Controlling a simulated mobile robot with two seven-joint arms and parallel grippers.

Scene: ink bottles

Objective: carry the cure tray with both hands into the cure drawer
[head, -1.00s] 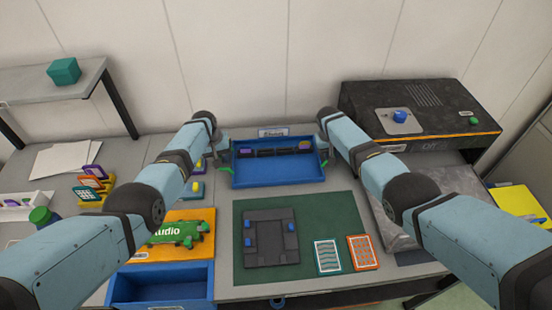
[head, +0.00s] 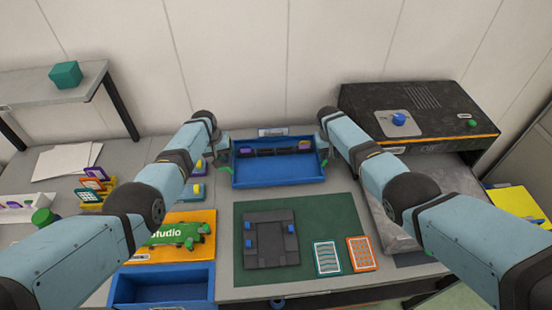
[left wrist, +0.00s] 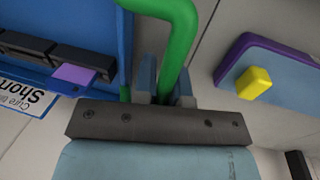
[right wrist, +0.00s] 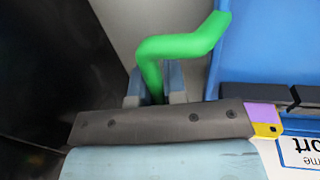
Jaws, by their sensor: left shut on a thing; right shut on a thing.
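The cure tray (head: 278,181) is a blue, shallow open tray at the back middle of the bench in the head view. It holds a row of dark blocks, with purple pieces at the ends. My left gripper (head: 222,150) is at its left side, shut on a green handle (left wrist: 180,45) in the left wrist view. My right gripper (head: 324,142) is at its right side, shut on the other green handle (right wrist: 180,45) in the right wrist view. The tray looks level. I cannot tell whether it touches the bench. An open blue drawer-like box (head: 160,303) is at the front left.
A dark green mat (head: 335,215) with a grey fixture (head: 270,258) and two patterned cards lies in front of the tray. A black machine (head: 430,95) stands at the back right. An orange board (head: 200,218) with a green piece lies left of the mat. A shelf (head: 50,88) is at the far left.

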